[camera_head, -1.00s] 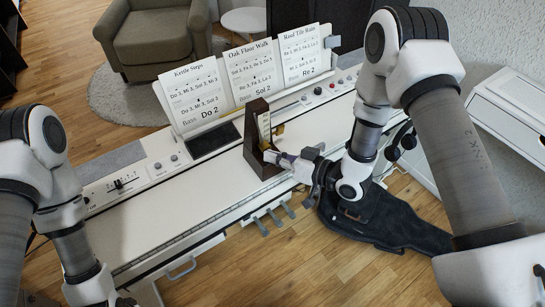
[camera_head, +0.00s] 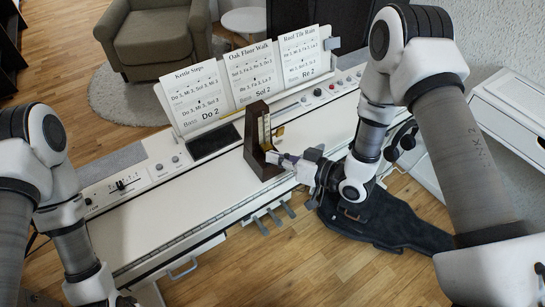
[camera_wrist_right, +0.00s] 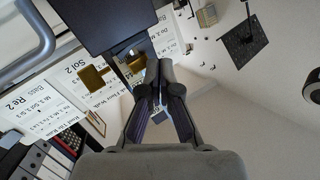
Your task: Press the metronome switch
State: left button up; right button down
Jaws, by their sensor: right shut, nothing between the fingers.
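The metronome (camera_head: 253,150) is a dark wooden case with a pale inner panel (camera_head: 264,128), standing upright on the white piano. Brass parts show at its right side (camera_head: 278,131). My right gripper (camera_head: 273,157) is shut and empty, with its fingertips close to the metronome's lower right front; I cannot tell if they touch it. In the right wrist view its fingers (camera_wrist_right: 158,85) are together below brass parts (camera_wrist_right: 93,77) and the dark case (camera_wrist_right: 105,22). The switch itself I cannot make out clearly. My left arm is at the left; its fingers are not visible.
The digital piano (camera_head: 150,215) runs diagonally, with sliders and knobs on its panel. Sheet music (camera_head: 250,70) stands behind the metronome. A dark bag (camera_head: 385,222) lies on the floor at right. The piano top left of the metronome is clear.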

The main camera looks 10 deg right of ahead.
jog(key=s+r+p, duration=0.1)
jog(key=r, duration=0.1)
jog(key=s+d+r+p, duration=0.1)
jog(key=s+r+p, duration=0.1)
jog(key=shift+w, duration=0.1)
dwell(0.3)
dwell(0.4)
jog(key=s+d+f+m+g+h, duration=0.2)
jog(key=s+f+g+h, duration=0.25)
jog(key=s+f, duration=0.65)
jog(key=s+d+f+m+g+h, duration=0.1)
jog(key=s+d+f+g+h, duration=0.2)
jog(key=s, duration=0.4)
jog(key=s+d+f+m+g+h, duration=0.1)
jog(key=s+d+f+g+h, duration=0.2)
jog(key=s+d+f, duration=0.2)
jog(key=shift+s+d+m, duration=0.3)
jog(key=shift+s+d, duration=0.1)
jog(key=shift+s, duration=0.55)
